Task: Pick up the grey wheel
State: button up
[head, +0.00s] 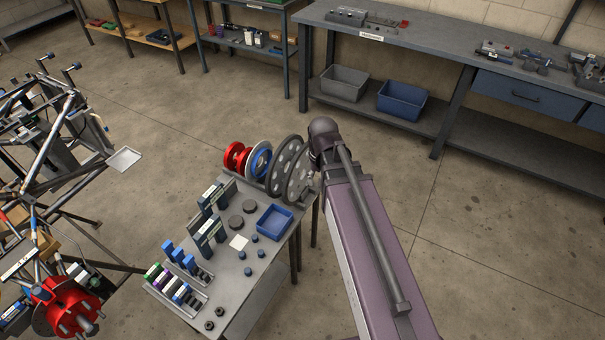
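Two large grey wheels with round holes stand upright side by side at the far right corner of the small grey table (226,262). One grey wheel (283,160) is behind, and the other grey wheel (298,178) is nearer my arm and partly overlaps it. I cannot tell which one the task names. My arm crosses the right of the head view, and its upper joint is just right of the grey wheels. My gripper is not visible, so its opening and any contact with a wheel cannot be seen.
A blue-and-white wheel (259,160) and red wheels (236,156) stand left of the grey ones. A blue tray (274,219), dark discs (243,213) and small blocks share the table. A tube chassis (62,190) is at left. Open floor surrounds the table; a workbench (410,38) is behind.

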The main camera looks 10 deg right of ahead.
aim_at(302, 155)
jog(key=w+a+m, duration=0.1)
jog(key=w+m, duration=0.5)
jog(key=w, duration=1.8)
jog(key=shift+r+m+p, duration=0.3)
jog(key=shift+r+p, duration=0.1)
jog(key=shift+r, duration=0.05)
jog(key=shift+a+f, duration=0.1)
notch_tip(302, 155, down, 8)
jog(key=b, duration=0.8)
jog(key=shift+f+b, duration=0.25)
jog(key=shift+b, duration=0.05)
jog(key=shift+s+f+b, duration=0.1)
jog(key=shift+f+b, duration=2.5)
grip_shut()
